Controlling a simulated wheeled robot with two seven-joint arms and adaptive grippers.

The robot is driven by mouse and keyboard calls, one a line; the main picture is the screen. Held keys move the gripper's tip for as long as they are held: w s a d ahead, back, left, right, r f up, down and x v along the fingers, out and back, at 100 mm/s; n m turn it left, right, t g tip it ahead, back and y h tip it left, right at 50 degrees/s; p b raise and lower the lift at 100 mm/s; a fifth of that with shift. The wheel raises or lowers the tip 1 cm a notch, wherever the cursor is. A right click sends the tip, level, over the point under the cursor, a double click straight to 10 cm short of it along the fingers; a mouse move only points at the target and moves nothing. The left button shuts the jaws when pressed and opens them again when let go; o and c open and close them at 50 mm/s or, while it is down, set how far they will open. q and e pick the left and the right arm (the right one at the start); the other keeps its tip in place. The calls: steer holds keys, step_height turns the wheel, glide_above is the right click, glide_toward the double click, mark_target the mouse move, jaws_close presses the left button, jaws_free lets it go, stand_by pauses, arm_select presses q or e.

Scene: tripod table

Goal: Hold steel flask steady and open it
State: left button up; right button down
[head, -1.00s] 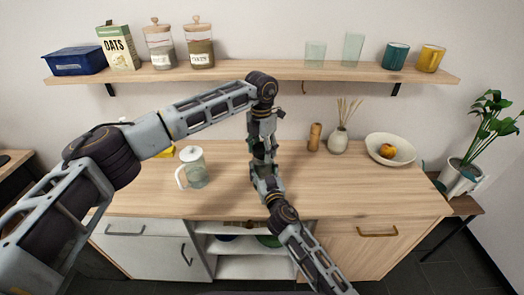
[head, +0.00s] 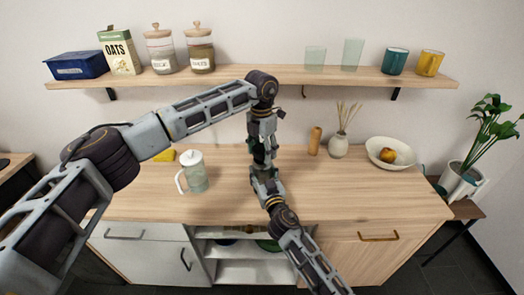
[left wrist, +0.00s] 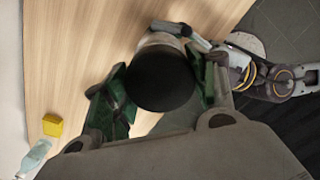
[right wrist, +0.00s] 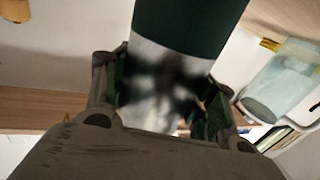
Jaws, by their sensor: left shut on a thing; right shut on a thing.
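The steel flask is mostly hidden by my grippers in the head view. In the left wrist view its round black top (left wrist: 163,82) sits between the fingers of my left gripper (left wrist: 160,88), with a pale rim of steel beyond it. My left gripper reaches down from above in the head view (head: 262,148) and is shut on this top. In the right wrist view my right gripper (right wrist: 162,95) is shut on the flask's shiny steel part (right wrist: 160,75); a dark green section (right wrist: 190,22) continues beyond the fingers. In the head view the right gripper (head: 258,168) is just below the left.
A glass jug with a white lid (head: 194,172) stands left of my grippers on the wooden counter (head: 340,195). A wooden mill (head: 315,141), a reed vase (head: 338,146) and a fruit bowl (head: 388,157) stand to the right. A loaded shelf (head: 270,74) hangs above.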

mark_target(262, 148)
steer(key=shift+f, duration=0.1)
arm_select(q)
steer(key=shift+r, duration=2)
arm_select(e)
steer(key=shift+c, duration=2)
jaws_free()
steer(key=shift+s, duration=0.1)
steer(key=v, duration=1.1)
steer(key=shift+s+d, duration=0.2)
steer(key=shift+s, duration=0.15)
